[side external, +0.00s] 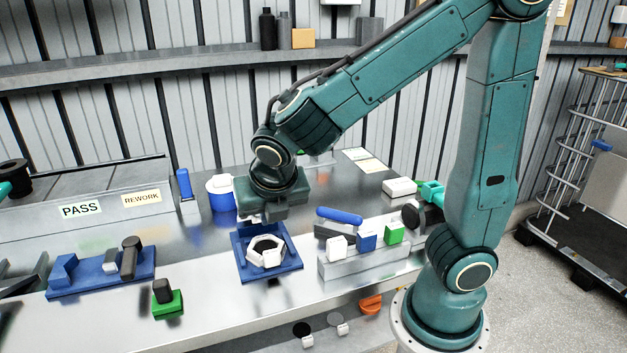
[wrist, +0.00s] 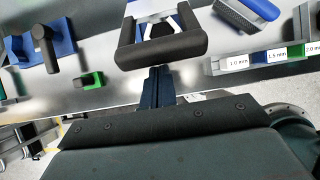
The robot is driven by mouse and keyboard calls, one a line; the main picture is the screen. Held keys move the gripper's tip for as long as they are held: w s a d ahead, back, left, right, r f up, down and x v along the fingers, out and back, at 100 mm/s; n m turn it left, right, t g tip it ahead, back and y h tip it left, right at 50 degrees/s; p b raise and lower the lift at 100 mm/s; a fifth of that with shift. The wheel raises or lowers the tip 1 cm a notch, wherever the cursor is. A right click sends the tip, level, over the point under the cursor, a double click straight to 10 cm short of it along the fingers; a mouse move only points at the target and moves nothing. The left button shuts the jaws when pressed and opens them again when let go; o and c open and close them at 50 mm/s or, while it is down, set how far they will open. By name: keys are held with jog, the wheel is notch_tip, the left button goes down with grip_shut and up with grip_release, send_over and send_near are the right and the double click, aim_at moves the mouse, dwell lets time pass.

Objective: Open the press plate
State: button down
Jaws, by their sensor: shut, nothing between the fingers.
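A blue square fixture (side external: 245,272) stands on the steel bench, with a white six-sided ring (side external: 281,246) on it. I cannot clearly tell which part is the press plate. My gripper (side external: 249,219) is shut and empty, pointing down over the fixture's back left edge. It is close to the fixture, but I cannot tell whether it touches. The frame hides part of the fixture there.
A blue fixture with pegs (side external: 65,275) and a green block with a black knob (side external: 168,305) stand left. A grey stepped block (side external: 370,262) with labelled blocks and a blue-handled tool (side external: 339,215) stand right. A blue-and-white tub (side external: 220,195) stands behind. Bench between is clear.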

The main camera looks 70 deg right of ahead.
jog(key=shift+r, duration=0.1)
jog(key=shift+w+d+r+g+y, duration=0.3)
jog(key=shift+w+d+r, duration=0.15)
jog(key=shift+r, duration=0.2)
jog(key=shift+w+d+r+g+y, duration=0.3)
jog(key=shift+w+d+r, duration=0.15)
jog(key=shift+r, duration=0.2)
jog(key=w+d+r+g+y, duration=0.3)
jog(key=w+d+r, duration=0.3)
jog(key=w+d, duration=0.5)
jog(key=shift+w+d+r, duration=0.15)
jog(key=shift+r, duration=0.15)
